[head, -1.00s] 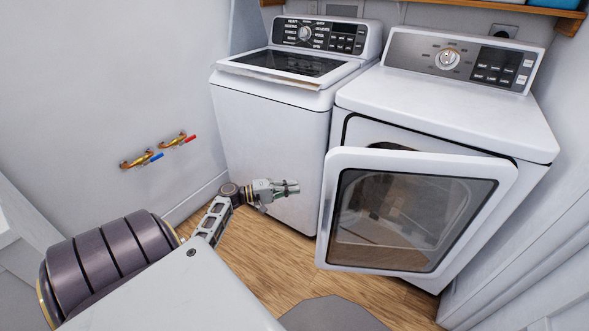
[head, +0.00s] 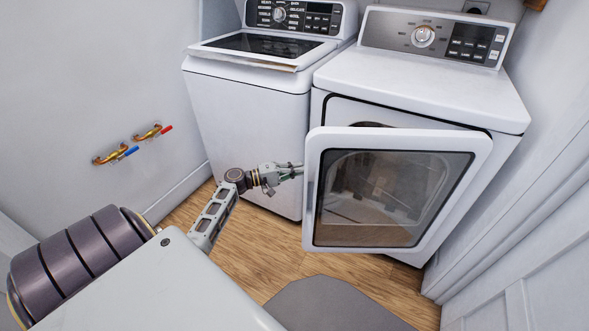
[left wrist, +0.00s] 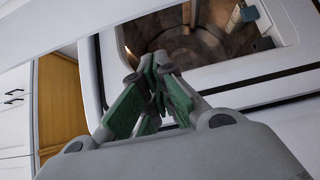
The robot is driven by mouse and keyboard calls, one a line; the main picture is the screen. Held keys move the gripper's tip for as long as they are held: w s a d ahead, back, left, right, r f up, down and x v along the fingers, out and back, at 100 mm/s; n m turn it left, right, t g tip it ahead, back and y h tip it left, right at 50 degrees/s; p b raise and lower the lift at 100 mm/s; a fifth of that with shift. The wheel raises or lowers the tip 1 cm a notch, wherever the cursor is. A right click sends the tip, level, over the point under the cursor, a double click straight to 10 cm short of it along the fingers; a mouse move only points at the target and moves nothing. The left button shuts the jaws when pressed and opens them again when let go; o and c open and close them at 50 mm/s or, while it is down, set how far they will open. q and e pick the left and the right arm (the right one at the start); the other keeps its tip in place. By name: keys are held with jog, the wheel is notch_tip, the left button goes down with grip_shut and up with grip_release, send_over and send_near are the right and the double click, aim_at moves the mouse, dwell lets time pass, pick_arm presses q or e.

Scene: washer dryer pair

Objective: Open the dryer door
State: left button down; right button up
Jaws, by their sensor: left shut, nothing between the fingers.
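The dryer (head: 420,91) is the white machine on the right. Its dryer door (head: 480,170), a white frame around a dark window, stands partly open, swung out from the left with its right side close to the body. My left gripper (head: 296,171) is at the door's left edge; its tips seem to reach just behind that edge, which partly hides them. In the left wrist view the left gripper (left wrist: 158,65) is shut and empty, its green-padded fingers together, pointing toward the dryer opening with the drum (left wrist: 195,35) inside. I cannot tell whether it touches the door.
A white washer (head: 245,120) stands left of the dryer, close to my gripper. Two brass valves (head: 130,147) stick out of the left wall. A grey wall and white panelling (head: 520,270) close in on the right.

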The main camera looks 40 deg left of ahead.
pick_arm(q)
jog(key=shift+s+d, duration=0.45)
jog(key=shift+s, duration=0.2)
jog(key=shift+s+d, duration=0.45)
jog(key=shift+s, duration=0.15)
jog(key=shift+s+d, duration=0.1)
